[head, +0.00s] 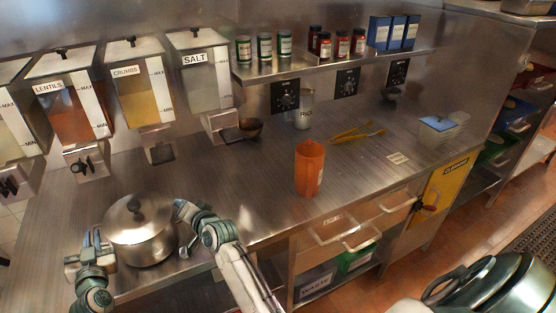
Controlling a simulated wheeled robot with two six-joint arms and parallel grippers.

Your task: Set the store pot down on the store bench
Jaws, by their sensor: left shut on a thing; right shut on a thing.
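The store pot (140,246) is a steel pot with a steel lid and a dark knob, at the lower left in the head view. It is upright over the front left part of the steel store bench (250,180). I cannot tell whether its base touches the bench. My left gripper (103,253) is shut on the pot's left side. My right gripper (187,218) is shut on its right side. The handles are largely hidden by the grippers.
Wall dispensers for lentils (66,102), crumbs (140,92) and salt (203,82) hang behind the pot. A spice shelf (320,65) is above. Bench space between pot and cup is clear.

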